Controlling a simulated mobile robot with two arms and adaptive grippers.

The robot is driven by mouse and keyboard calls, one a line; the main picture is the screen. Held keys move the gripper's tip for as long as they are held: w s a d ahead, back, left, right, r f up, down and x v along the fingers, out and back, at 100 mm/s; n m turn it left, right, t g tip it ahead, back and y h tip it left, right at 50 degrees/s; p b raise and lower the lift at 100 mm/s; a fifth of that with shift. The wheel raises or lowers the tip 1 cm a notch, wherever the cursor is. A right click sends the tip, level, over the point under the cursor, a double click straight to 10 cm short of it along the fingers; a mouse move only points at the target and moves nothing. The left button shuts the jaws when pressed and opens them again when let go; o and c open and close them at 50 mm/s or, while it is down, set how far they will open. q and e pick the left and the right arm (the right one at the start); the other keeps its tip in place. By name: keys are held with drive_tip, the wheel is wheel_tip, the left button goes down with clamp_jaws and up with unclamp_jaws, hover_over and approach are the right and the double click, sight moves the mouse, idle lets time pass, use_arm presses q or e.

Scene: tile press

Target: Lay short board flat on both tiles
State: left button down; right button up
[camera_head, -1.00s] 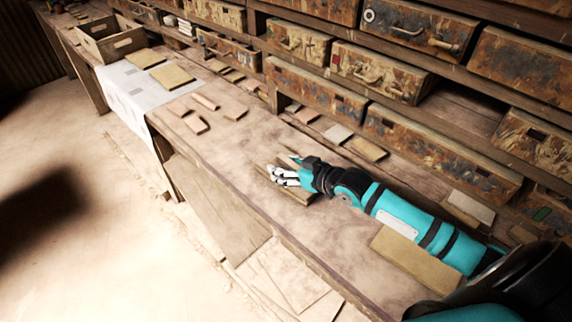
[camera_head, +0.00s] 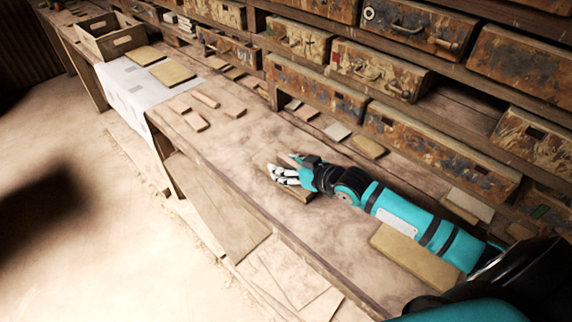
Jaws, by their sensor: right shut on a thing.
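My right gripper (camera_head: 277,177) is shut on a small tan board (camera_head: 303,195), which looks like the short board. The gripper hides much of this board, and I cannot tell whether it is clear of the bench top. Two flat, square, tan tiles lie on a white sheet at the far left: one farther back (camera_head: 146,55) and one nearer (camera_head: 172,73), with a narrow gap between them. The gripper is well to the right of both tiles. My left gripper is not in view.
A larger tan board (camera_head: 415,257) lies beside my right forearm. Small loose pieces (camera_head: 196,121) lie between the white sheet (camera_head: 133,93) and the gripper. A wooden crate (camera_head: 110,38) stands behind the tiles. Rusty drawers (camera_head: 315,90) line the bench's back. Bare bench surrounds the gripper.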

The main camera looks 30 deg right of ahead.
drive_tip(key=shift+f, duration=0.2)
idle(0.6)
drive_tip(key=o, duration=1.4)
drive_tip(key=shift+c, duration=0.2)
drive_tip(key=shift+f, duration=0.1)
drive_tip(key=shift+s, duration=0.1)
drive_tip(key=v, duration=1.2)
drive_tip(key=shift+r, duration=0.2)
